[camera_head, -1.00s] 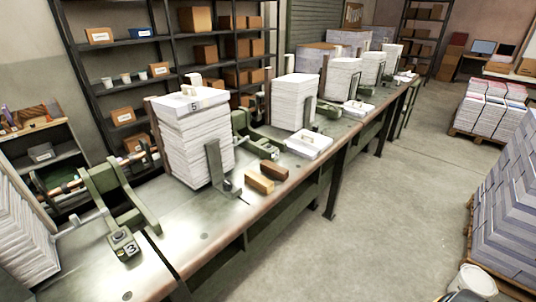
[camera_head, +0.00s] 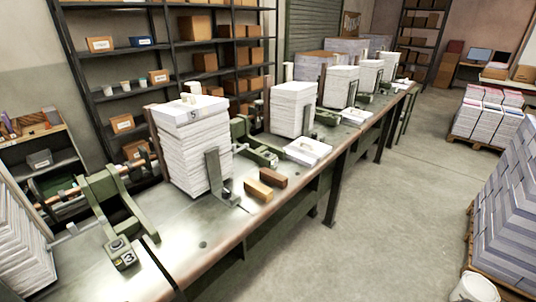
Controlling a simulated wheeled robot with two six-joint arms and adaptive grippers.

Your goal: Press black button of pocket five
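A tall paper stack (camera_head: 193,150) in the middle left of the head view has a top sheet marked 5 (camera_head: 192,114). In front of it on the metal table, a green machine arm (camera_head: 108,200) ends in a small control box (camera_head: 123,254) with a dark round button (camera_head: 117,243) and a digit that looks like 3. Another green mechanism (camera_head: 257,150) stands right of the marked stack, partly hidden by it; I cannot make out a button on it. Neither of my grippers is in view.
A long metal table (camera_head: 205,243) runs from front left to back right. A white bucket (camera_head: 473,288) and a pallet stack (camera_head: 507,210) stand at right. The grey aisle floor (camera_head: 370,215) is clear.

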